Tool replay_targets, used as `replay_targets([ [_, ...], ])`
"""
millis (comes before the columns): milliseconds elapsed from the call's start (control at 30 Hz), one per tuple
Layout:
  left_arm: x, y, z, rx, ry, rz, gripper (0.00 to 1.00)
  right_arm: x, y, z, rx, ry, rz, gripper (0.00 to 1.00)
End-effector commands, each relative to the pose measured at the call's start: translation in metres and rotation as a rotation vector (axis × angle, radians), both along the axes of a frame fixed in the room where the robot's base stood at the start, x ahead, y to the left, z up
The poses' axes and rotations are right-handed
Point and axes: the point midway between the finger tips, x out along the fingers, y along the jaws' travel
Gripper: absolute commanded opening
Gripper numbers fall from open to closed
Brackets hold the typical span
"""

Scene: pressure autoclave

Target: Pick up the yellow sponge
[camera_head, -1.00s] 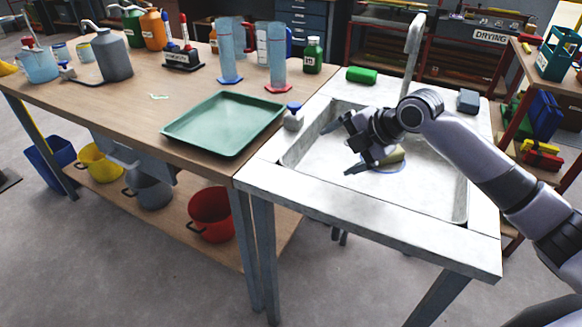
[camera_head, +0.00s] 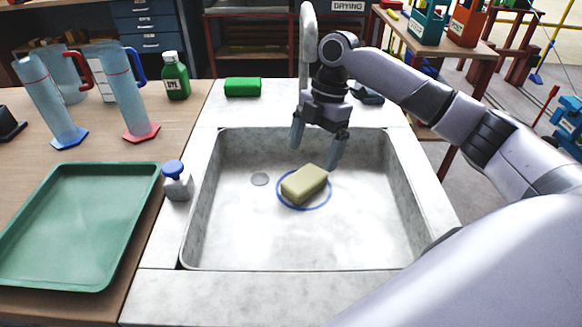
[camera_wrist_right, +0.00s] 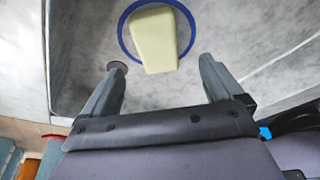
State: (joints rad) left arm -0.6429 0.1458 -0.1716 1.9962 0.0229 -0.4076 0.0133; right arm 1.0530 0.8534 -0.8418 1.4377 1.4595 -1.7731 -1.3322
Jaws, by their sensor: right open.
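The pale yellow sponge (camera_head: 304,184) lies in the sink basin (camera_head: 235,235), within a blue ring (camera_head: 320,205) on its floor. My right gripper (camera_head: 314,155) hangs over the back of the basin, fingers pointing down, open and empty, behind the sponge and a little above it. In the right wrist view the sponge (camera_wrist_right: 154,38) lies beyond the two spread fingertips (camera_wrist_right: 158,75), apart from them, with the blue ring around it. My left gripper is not in view.
The faucet (camera_head: 307,45) stands behind my right gripper. A green block (camera_head: 243,87) and a dark grey block (camera_head: 366,93) lie on the sink's back rim. A blue-capped bottle (camera_head: 177,180) stands on the left rim, beside the green tray (camera_head: 80,220). The front of the basin is clear.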

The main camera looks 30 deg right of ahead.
Motion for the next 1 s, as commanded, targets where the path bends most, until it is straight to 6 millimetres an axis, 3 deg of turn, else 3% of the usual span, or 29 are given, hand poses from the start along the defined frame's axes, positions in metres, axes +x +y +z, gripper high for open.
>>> replay_targets([
  [267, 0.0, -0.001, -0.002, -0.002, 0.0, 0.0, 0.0, -0.002, 0.006, -0.024, -0.001, 0.002, 0.001, 0.94],
  [533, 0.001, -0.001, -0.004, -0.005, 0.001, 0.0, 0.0, -0.002, 0.015, -0.062, -0.001, 0.002, 0.001, 0.94],
  [867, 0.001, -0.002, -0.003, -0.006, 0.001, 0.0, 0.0, -0.003, 0.017, -0.07, -0.001, -0.001, 0.001, 0.94],
  [967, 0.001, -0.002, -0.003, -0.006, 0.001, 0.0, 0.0, -0.003, 0.017, -0.07, -0.001, 0.0, 0.001, 0.68],
  [1000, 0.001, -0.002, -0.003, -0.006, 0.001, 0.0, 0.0, -0.003, 0.017, -0.07, -0.001, 0.0, 0.001, 0.55],
])
